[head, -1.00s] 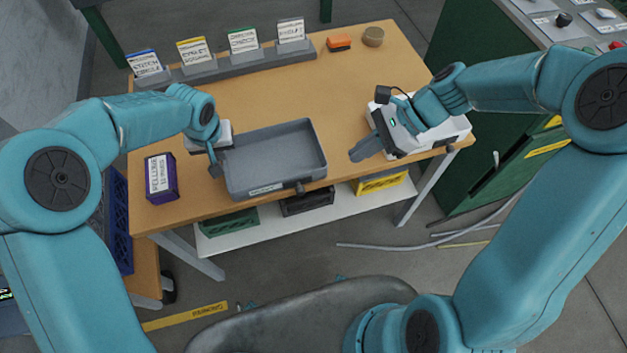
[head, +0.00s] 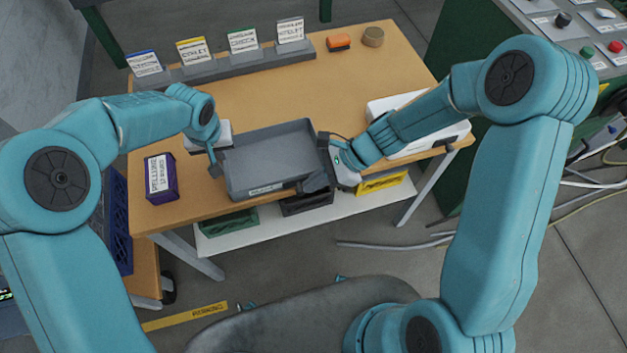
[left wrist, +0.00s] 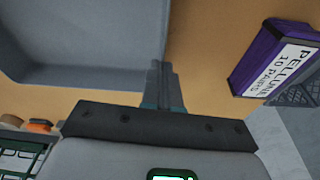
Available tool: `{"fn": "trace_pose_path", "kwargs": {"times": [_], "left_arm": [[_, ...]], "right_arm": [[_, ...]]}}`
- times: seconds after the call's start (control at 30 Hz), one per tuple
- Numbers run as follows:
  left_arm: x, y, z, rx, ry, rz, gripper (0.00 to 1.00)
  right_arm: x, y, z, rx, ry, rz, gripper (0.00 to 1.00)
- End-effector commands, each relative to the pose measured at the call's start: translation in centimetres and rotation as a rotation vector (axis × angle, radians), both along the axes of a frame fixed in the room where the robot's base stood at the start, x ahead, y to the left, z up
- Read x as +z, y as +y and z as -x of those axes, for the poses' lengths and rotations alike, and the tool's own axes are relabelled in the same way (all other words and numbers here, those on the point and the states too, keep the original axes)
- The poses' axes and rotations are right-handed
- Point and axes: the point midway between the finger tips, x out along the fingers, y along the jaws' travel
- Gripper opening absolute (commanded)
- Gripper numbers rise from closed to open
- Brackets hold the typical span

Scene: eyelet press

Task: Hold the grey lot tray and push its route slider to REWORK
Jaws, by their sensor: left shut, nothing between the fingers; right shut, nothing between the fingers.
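The grey lot tray (head: 270,147) lies empty near the table's front edge, with a pale label on its front wall. In the left wrist view its wall (left wrist: 90,85) fills the upper left. My left gripper (head: 215,168) is shut at the tray's left side; its fingers (left wrist: 163,80) show close beside the wall, with nothing seen between them. I cannot tell whether they touch it. My right gripper (head: 314,184) is shut at the tray's front right corner. It covers the spot where the dark slider knob was seen, so the slider is hidden.
A purple box (head: 161,178) stands left of the tray. A rack of cards (head: 222,64) runs along the back, with an orange block (head: 338,42) and a round brown item (head: 373,37). A white device (head: 445,132) is at right. The table behind the tray is clear.

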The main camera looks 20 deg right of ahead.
Motion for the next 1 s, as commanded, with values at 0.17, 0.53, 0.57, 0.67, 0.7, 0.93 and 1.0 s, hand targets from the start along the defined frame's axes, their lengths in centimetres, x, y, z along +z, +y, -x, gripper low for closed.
{"fn": "trace_pose_path", "kwargs": {"times": [0.17,0.53,0.57,0.67,0.7,0.93,1.0], "left_arm": [[-0.7,0.0,0.4,-0.002,0.017,-0.004,0.0],[-0.7,0.0,0.4,-0.002,0.017,-0.004,0.0],[-0.7,0.0,0.4,-0.002,0.017,-0.004,0.0],[-0.7,0.0,0.4,-0.002,0.017,-0.004,0.0],[-0.7,0.0,0.4,-0.002,0.017,-0.004,0.0],[-0.7,0.0,0.4,-0.002,0.017,-0.004,0.0],[-0.7,0.0,0.4,-0.002,0.017,-0.004,0.0]], "right_arm": [[-0.4,0.3,0.0,-0.001,0.0,0.001,0.0],[-0.3,2.3,0.0,0.005,-0.001,-0.003,0.0],[-0.3,3.1,0.0,0.006,-0.001,-0.003,0.0],[-0.3,5.5,0.0,0.007,-0.002,-0.002,0.0],[-0.3,6.3,0.0,0.007,-0.002,-0.003,0.0],[-0.4,8.9,0.0,0.0,0.0,-0.001,0.0],[-0.4,9.0,0.0,-0.001,0.001,-0.001,0.0]]}}
